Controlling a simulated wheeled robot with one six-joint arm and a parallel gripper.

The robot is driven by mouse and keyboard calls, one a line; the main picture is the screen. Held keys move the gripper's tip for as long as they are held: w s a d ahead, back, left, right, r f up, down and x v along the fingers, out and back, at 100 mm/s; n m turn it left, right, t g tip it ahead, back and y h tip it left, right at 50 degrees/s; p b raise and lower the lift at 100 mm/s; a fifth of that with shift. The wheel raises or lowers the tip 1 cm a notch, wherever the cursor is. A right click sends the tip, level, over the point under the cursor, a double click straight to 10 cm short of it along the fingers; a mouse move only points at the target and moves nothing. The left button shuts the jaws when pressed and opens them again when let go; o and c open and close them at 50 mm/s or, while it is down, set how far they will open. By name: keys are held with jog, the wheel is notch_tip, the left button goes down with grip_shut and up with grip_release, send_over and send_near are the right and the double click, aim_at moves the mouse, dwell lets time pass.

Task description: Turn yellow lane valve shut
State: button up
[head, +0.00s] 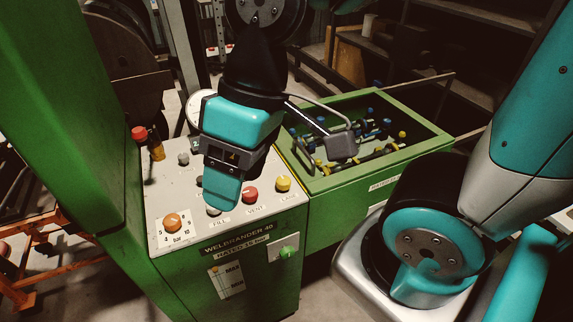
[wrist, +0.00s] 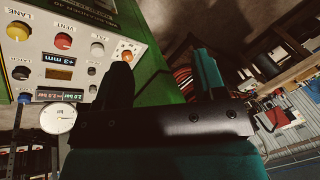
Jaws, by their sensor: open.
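The yellow valve knob (head: 283,184), labelled LANE, stands on the sloped pale control panel (head: 160,195) of the green machine, at its right edge. It also shows at the upper left of the wrist view (wrist: 17,31), where the lettering is upside down. I cannot clearly tell its turned position. My gripper (head: 222,192) hangs over the panel, to the left of the yellow knob and apart from it. In the wrist view my gripper (wrist: 163,75) has its two fingers spread with nothing between them.
Beside the yellow knob is the red VENT knob (head: 250,195); the pale FILL knob (head: 213,210) is partly hidden by my gripper. An orange knob (head: 172,220) sits lower left. A green bin (head: 320,185) of fittings adjoins the right. A round gauge (wrist: 62,117) shows in the wrist view.

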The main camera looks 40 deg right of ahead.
jog(key=w+d+m, duration=0.4)
jog(key=w+m, duration=0.1)
jog(key=w, duration=0.3)
jog(key=m+g+p, duration=0.2)
jog(key=m, duration=0.6)
send_over(284, 179)
jog(key=w+a, duration=0.2)
jog(key=a, duration=0.1)
notch_tip(284, 179, down, 5)
jog(key=w+d+f+m, duration=0.1)
jog(key=d+f+m, duration=0.35)
jog(key=d, duration=0.35)
jog(key=shift+m, duration=0.45)
jog(key=p+x, duration=0.1)
jog(key=x, duration=0.4)
jog(key=p+x, duration=0.2)
jog(key=x, duration=0.4)
jog(key=d+p+x, duration=0.1)
jog(key=x, duration=0.5)
jog(key=shift+a+f+p, duration=0.1)
jog(key=shift+f+p, duration=0.2)
jog(key=shift+p, duration=0.1)
jog(key=c, duration=0.9)
